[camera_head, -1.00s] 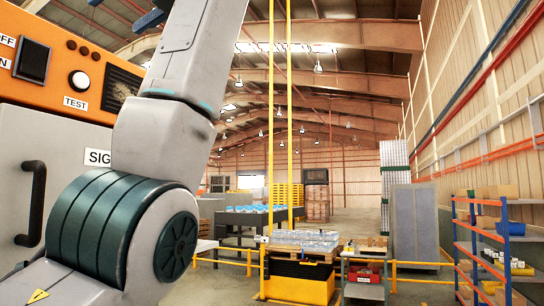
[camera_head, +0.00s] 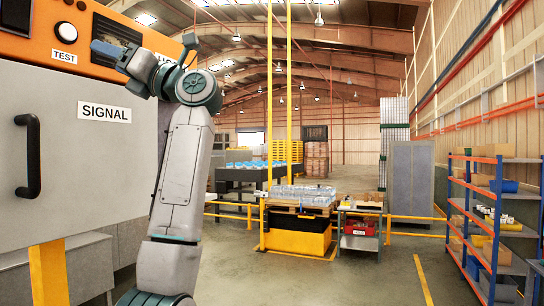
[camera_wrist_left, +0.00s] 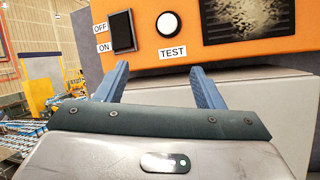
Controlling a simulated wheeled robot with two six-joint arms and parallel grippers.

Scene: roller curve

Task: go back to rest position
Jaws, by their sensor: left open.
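My left arm rises from the bottom of the head view, in front of the machine. Its left gripper (camera_head: 108,50) is at the top left, pointing at the machine's orange panel (camera_head: 44,34). In the left wrist view the left gripper (camera_wrist_left: 160,82) has its two blue fingers wide apart with nothing between them. Beyond the fingers are the orange panel's white TEST button (camera_wrist_left: 167,24) and a black ON/OFF switch (camera_wrist_left: 122,31). Whether the fingers touch the panel cannot be told. My right gripper is not in view.
The grey machine door (camera_head: 80,150) with a black handle (camera_head: 28,155) fills the left. A yellow-framed station (camera_head: 298,235) with a loaded pallet stands mid-floor. A shelf rack (camera_head: 490,215) stands at right.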

